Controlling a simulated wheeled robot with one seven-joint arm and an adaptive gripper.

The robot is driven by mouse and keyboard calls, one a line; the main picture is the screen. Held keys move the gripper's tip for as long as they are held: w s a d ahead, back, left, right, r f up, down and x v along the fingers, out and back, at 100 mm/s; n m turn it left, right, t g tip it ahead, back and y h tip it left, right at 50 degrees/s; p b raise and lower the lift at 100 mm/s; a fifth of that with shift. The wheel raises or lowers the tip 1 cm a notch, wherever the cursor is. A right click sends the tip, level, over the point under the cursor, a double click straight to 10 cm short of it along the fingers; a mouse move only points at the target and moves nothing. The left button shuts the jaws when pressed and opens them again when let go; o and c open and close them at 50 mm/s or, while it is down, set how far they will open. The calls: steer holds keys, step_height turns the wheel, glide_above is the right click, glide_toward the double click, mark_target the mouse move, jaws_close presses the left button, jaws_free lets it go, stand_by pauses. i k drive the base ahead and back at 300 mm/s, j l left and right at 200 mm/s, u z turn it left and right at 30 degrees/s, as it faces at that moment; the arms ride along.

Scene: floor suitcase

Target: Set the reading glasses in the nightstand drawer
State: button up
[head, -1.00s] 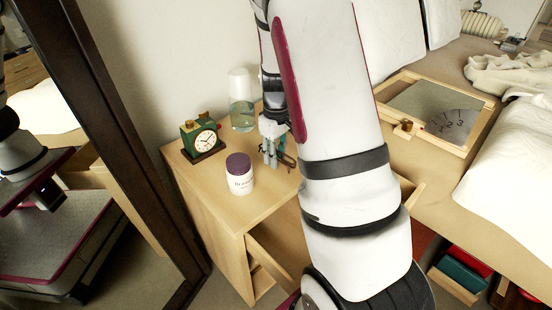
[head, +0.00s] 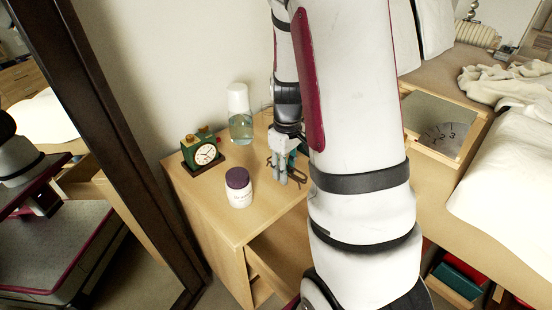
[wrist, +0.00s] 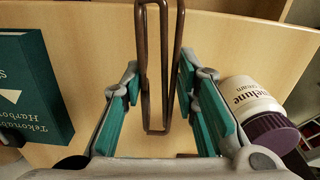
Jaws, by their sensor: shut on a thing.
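My gripper (head: 289,178) is low over the nightstand top (head: 225,215), shut on the reading glasses (head: 299,178). The glasses are folded, with thin brown frames.
A white bottle with a purple cap (head: 239,190), a green clock (head: 201,152) and a glass carafe (head: 240,120) stand left of my gripper. A teal book (wrist: 35,85) lies on the other side. A dark-framed mirror (head: 125,150) stands at left.

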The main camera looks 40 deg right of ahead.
mark_target(289, 254)
steer(key=k+l+u, duration=0.6)
steer(key=k, duration=0.15)
